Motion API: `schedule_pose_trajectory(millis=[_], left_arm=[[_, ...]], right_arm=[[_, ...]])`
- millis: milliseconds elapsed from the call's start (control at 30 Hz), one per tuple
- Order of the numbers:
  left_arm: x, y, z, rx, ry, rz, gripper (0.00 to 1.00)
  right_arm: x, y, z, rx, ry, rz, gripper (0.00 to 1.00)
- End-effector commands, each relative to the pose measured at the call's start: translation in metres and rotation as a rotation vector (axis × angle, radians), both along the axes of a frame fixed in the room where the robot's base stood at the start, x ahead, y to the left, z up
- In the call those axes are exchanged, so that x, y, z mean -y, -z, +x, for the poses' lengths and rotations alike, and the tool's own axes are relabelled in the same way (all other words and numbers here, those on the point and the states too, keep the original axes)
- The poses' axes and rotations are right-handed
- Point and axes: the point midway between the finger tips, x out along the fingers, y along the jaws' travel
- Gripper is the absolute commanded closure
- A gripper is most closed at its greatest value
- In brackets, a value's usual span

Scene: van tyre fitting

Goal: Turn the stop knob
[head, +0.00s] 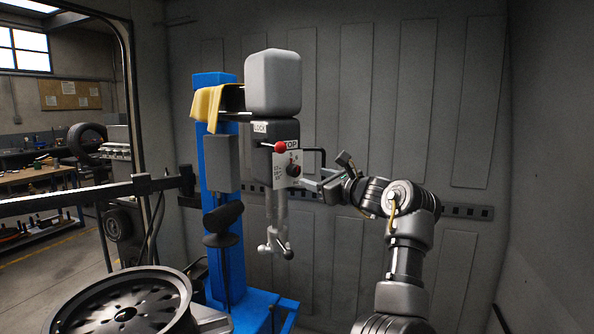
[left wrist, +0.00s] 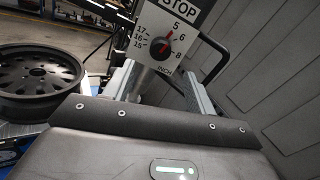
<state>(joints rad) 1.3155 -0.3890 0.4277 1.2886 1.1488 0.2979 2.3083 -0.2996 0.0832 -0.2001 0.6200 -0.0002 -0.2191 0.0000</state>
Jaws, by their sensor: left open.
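The stop knob (head: 293,170) is a small dark round knob on a pale dial plate under a STOP label, on the tyre machine's head. My left gripper (head: 309,182) is just right of and below the knob in the head view. In the left wrist view its two fingers (left wrist: 158,72) are apart, with the knob beyond the gap between their tips. Nothing is between the fingers. My right gripper is in neither view.
A red ball handle (head: 280,147) sits left of the STOP label, and a dark bent bar (head: 315,152) is right of it. A blue column (head: 216,150) with a yellow cloth (head: 212,104) stands behind. A wheel rim (head: 125,305) lies at lower left.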

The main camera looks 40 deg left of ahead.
Motion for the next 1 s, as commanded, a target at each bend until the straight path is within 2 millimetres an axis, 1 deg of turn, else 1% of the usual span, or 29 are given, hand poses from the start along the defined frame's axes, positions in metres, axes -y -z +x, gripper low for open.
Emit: schedule_pose_trajectory(millis=[33, 200, 300, 433, 600, 867, 900, 1000], left_arm=[[-0.010, -0.004, 0.001, -0.002, -0.003, -0.001, 0.44], [-0.043, -0.006, 0.009, -0.005, -0.003, 0.001, 0.44], [-0.059, -0.005, 0.013, -0.005, -0.001, 0.003, 0.44], [-0.075, -0.004, 0.017, -0.004, -0.001, 0.003, 0.44], [-0.085, -0.002, 0.019, -0.002, 0.001, 0.001, 0.44], [-0.086, 0.000, 0.020, -0.001, 0.001, 0.000, 0.44], [-0.086, 0.000, 0.020, -0.001, 0.001, 0.000, 0.45], [-0.086, -0.001, 0.019, -0.001, 0.001, 0.000, 0.58]], right_arm=[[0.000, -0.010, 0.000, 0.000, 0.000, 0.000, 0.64], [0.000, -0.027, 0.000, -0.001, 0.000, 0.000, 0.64], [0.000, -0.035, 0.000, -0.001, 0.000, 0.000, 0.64], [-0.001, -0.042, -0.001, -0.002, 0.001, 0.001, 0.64], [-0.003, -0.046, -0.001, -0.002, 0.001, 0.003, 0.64], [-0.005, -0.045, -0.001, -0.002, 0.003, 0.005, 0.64], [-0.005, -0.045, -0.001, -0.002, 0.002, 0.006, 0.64], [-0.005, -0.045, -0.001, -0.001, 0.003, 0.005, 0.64]])
